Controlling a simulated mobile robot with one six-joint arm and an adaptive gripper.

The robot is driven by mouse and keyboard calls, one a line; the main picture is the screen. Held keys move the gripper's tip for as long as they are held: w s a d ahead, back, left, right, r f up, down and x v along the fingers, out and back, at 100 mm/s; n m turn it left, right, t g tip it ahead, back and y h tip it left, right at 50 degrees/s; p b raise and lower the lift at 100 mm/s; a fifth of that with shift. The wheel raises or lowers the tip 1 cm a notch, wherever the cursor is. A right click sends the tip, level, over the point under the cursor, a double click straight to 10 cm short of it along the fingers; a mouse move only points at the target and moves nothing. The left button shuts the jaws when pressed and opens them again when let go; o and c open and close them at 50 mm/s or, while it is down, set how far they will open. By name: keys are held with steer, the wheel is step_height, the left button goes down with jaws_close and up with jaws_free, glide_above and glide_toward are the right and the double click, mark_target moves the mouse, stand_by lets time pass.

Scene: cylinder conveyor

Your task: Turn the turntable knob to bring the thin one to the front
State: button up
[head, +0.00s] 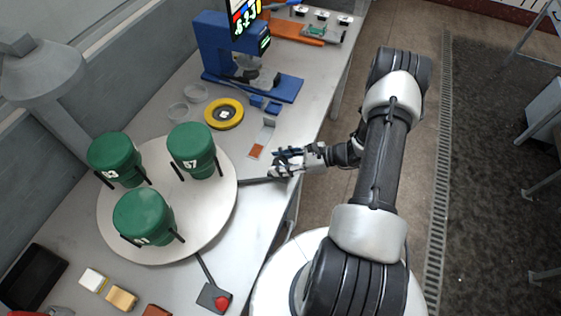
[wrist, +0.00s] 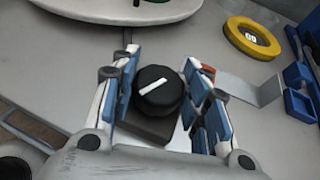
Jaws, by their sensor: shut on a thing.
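A round pale turntable (head: 212,208) carries three green cylinders: one at the back left (head: 114,160), one at the right marked 57 (head: 193,152) and one at the front (head: 142,218). All three look similarly wide from above, so I cannot tell which is the thin one. The black knob (wrist: 158,93) with a white line shows in the wrist view, the line tilted up to the right. My gripper (head: 284,163) is at the right of the turntable, its blue-padded fingers (wrist: 163,76) around the knob and shut on it. The gripper hides the knob in the head view.
A yellow ring (head: 224,113), clear dishes (head: 178,112) and a blue machine (head: 225,50) stand behind. A red button box (head: 216,298), small blocks (head: 122,298) and a black tray (head: 35,276) lie in front. The table edge runs below my gripper.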

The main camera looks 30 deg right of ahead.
steer(key=shift+c, duration=1)
steer(key=shift+t, duration=0.3)
steer(key=m+t+h, duration=0.1)
steer(key=m+h, duration=0.1)
steer(key=shift+m+t, duration=0.4)
steer(key=shift+m+t+h+b, duration=0.45)
steer(key=shift+m+t+h, duration=0.45)
steer(key=shift+m+h, duration=0.6)
steer(key=o, duration=1)
